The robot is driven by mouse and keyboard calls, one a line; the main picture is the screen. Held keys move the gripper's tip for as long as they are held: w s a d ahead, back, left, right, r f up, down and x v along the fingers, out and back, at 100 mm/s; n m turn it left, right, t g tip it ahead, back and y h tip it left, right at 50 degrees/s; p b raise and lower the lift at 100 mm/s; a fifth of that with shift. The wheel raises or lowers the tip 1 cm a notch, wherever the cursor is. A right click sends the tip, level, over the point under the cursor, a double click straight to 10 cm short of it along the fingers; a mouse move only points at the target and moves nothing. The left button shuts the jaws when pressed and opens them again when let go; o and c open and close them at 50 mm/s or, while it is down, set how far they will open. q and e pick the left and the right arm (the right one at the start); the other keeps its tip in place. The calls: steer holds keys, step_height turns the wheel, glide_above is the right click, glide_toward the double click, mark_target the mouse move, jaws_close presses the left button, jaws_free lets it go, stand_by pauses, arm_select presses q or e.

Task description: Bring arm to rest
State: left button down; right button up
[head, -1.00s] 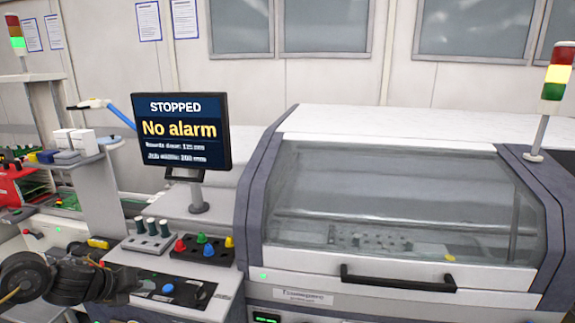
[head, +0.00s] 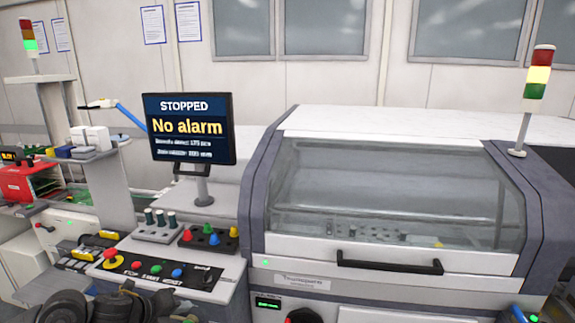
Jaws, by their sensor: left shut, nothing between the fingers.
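My left arm comes in low at the left of the head view, in front of the control panel. Its dark left gripper (head: 183,317) is at the bottom edge, partly cut off. It is shut and nothing shows in it. It is apart from the panel buttons. The control panel (head: 215,292) carries a red emergency button on yellow and a row of buttons labelled stop, start and reset. My right gripper is out of view.
A monitor (head: 190,148) reads "STOPPED, No alarm". The machine's glazed cover (head: 395,200) is closed, with a black handle (head: 388,262). The right signal tower (head: 537,85) glows yellow. A red feeder (head: 25,180) stands at the far left.

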arm_select(q)
steer(key=s+d+f+n+t, duration=0.1)
steer(key=s+d+f+n, duration=0.5)
steer(key=s+d+n, duration=0.45)
steer(key=s+a+f+n+g+y, duration=0.2)
steer(key=s+a+f+n, duration=0.1)
steer(key=s+n, duration=0.4)
steer(key=s+a+f+n+g+y, duration=0.15)
steer(key=s+n, duration=0.35)
steer(key=s, duration=0.5)
steer(key=s+a+f+n+g+y, duration=0.2)
steer(key=s+a+f+n+g, duration=0.1)
steer(key=s+n, duration=0.4)
step_height(320, 180, down, 26)
steer(key=s+m+g, duration=0.1)
steer(key=s, duration=0.1)
steer(key=s+a+f+g, duration=0.1)
steer(key=s+a+f, duration=0.2)
steer(key=s+f, duration=1.3)
steer(key=shift+f+b, duration=0.4)
steer(key=shift+b, duration=0.05)
steer(key=shift+a+m, duration=0.1)
steer(key=shift+m, duration=0.15)
